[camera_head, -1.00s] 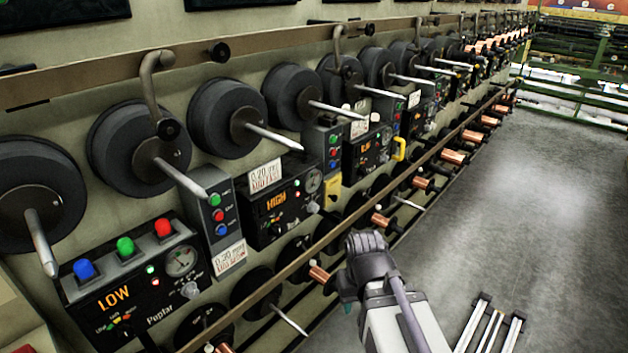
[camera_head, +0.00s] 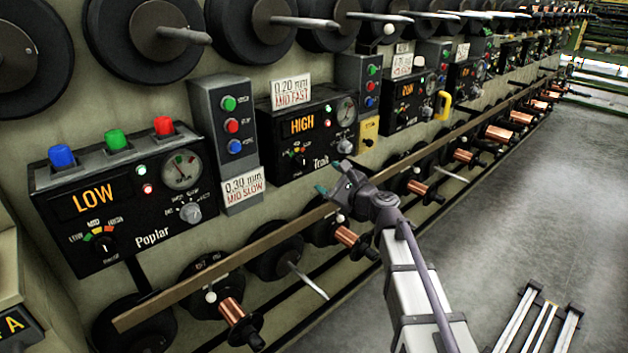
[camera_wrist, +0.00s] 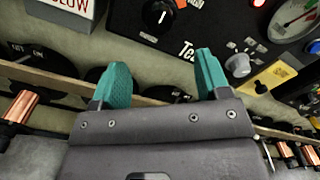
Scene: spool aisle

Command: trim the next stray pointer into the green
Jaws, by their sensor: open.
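The Poplar box (camera_head: 125,200) at left reads LOW and has a round gauge (camera_head: 181,170) above a grey knob (camera_head: 190,212). The second box (camera_head: 300,135), its name partly cut to "Tea" in the wrist view, reads HIGH. Its gauge (camera_head: 346,110) sits above a grey knob (camera_head: 346,146); the gauge (camera_wrist: 295,15) and grey knob (camera_wrist: 237,65) also show in the wrist view. The needles are too small to place surely against green. My gripper (camera_head: 333,178) is open and empty, below and apart from the second box; its teal fingers (camera_wrist: 162,72) show in the wrist view.
A wooden rail (camera_head: 235,257) runs along the front below the boxes, with copper spools (camera_head: 232,310) under it. A grey button box (camera_head: 228,135) stands between the two boxes. More boxes continue along the wall at right. The grey floor (camera_head: 540,200) is open.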

